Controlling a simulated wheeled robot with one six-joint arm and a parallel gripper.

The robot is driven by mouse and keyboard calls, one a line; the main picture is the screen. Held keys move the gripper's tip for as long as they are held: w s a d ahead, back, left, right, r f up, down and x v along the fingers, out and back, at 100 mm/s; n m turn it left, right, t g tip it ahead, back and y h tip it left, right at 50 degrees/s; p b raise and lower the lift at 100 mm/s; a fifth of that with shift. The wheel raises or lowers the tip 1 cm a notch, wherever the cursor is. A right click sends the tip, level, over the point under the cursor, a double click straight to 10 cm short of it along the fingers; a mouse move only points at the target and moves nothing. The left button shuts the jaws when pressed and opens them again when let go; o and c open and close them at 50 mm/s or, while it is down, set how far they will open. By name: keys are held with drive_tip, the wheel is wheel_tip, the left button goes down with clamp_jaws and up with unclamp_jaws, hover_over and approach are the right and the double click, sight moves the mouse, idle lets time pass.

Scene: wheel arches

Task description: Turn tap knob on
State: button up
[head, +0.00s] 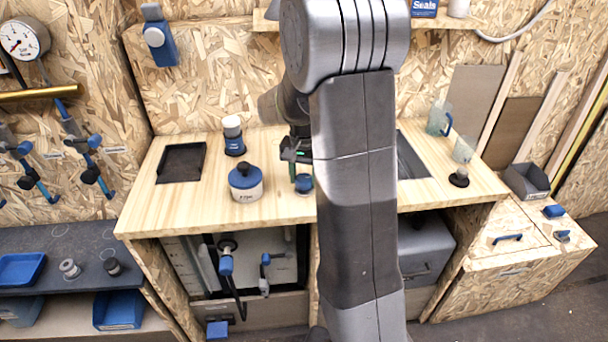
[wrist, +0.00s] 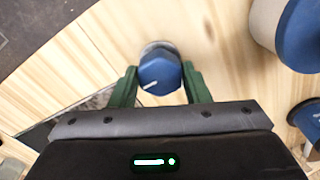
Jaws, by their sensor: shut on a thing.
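The tap knob (wrist: 160,72) is blue and faceted, with a white mark pointing to the lower left in the wrist view. It stands on the wooden worktop and also shows in the head view (head: 304,184). My gripper (wrist: 158,88) has green fingers, one on each side of the knob, and is shut on it. In the head view my gripper (head: 302,168) is partly hidden behind my arm, just above the knob. The tap's spout cannot be made out.
A white jar with a blue lid (head: 245,183) stands close to the left of the knob. A white-capped blue bottle (head: 233,136) is behind it. A dark square recess (head: 181,163) lies at the worktop's left. A sink (head: 410,160) is partly hidden by my arm.

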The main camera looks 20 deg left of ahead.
sight(304, 178)
drive_tip(key=shift+m, duration=0.3)
idle(0.4)
drive_tip(key=o, duration=1)
drive_tip(key=shift+c, duration=0.2)
wheel_tip(304, 178, up, 14)
drive_tip(key=shift+f, duration=0.1)
wheel_tip(304, 178, down, 14)
drive_tip(key=shift+r, duration=0.1)
idle(0.3)
